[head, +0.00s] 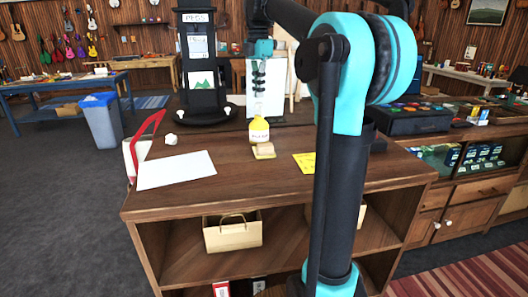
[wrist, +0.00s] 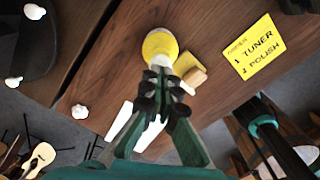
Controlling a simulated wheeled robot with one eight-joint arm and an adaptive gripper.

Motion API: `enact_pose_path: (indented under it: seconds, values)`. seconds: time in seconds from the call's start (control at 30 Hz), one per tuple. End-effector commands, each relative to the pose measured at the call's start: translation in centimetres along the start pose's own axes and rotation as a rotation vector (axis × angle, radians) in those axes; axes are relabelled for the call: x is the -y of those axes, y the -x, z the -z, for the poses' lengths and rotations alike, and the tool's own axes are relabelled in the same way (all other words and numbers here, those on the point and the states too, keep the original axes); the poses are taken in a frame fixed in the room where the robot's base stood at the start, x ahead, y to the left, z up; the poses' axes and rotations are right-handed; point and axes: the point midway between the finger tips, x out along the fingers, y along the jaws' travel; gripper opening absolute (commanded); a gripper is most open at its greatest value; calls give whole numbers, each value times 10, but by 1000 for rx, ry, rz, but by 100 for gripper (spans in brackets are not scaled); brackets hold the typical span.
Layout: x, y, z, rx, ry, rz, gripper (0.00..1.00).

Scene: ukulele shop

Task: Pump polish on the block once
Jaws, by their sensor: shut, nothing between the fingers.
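The polish bottle (head: 259,133), yellow with a white label, stands upright on the wooden counter. It also shows in the wrist view (wrist: 159,46), seen from above. The pale tan block (head: 264,151) lies on the counter close in front of the bottle; in the wrist view it is the tan piece (wrist: 194,78) beside the bottle. My gripper (head: 258,92) points down above the bottle, its fingers together and empty. In the wrist view my fingertips (wrist: 164,76) overlap the near edge of the bottle. The pump top is hard to make out, and I cannot tell whether the fingers touch it.
A yellow order note (head: 304,162) lies right of the block. A white sheet (head: 176,169) and a crumpled paper ball (head: 171,139) lie to the left. A black display stand (head: 203,75) rises behind.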

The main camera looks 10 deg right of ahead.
Motion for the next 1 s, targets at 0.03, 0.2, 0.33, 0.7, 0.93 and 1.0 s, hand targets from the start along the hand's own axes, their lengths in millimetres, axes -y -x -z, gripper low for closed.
enact_pose_path:
  seconds: [0.03,0.2,0.33,0.7,0.93,1.0]
  values:
    - [0,0,0,0,0,0,0]
    - [0,0,0,0,0,0,0]
    - [0,0,0,0,0,0,0]
    - [0,21,0,0,0,0,0]
    - [0,41,0,0,0,0,0]
    - [0,48,0,0,0,0,0]
